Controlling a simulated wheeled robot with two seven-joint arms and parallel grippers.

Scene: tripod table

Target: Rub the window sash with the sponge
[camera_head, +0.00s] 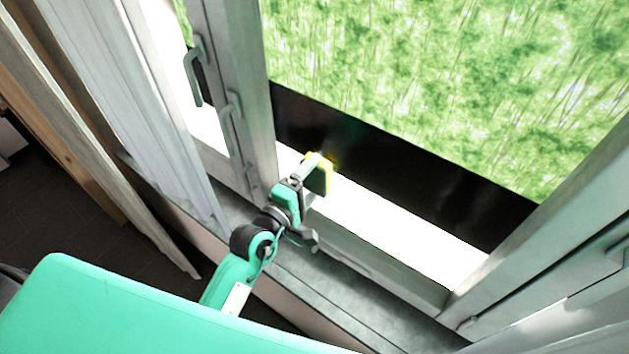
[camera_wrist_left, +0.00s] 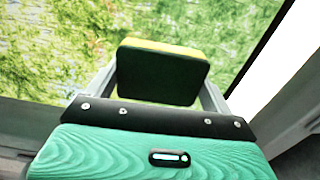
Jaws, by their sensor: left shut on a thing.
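The sponge (camera_head: 321,176), dark green with a yellow side, is held in my left gripper (camera_head: 312,170) in the head view. It also shows in the left wrist view (camera_wrist_left: 162,72), between the two fingers of the left gripper (camera_wrist_left: 160,88). The gripper is shut on it. The window sash (camera_head: 345,250) has a pale frame around a glass pane. The sponge is in front of the lower left part of the pane, close to the frame's left upright. I cannot tell whether it touches the glass. My right gripper is not in view.
A grey sill (camera_head: 330,297) runs below the window. Window handles (camera_head: 194,72) stick out on the left frame. A pale curtain (camera_head: 130,100) hangs at the left. Another frame upright (camera_head: 560,205) stands at the right.

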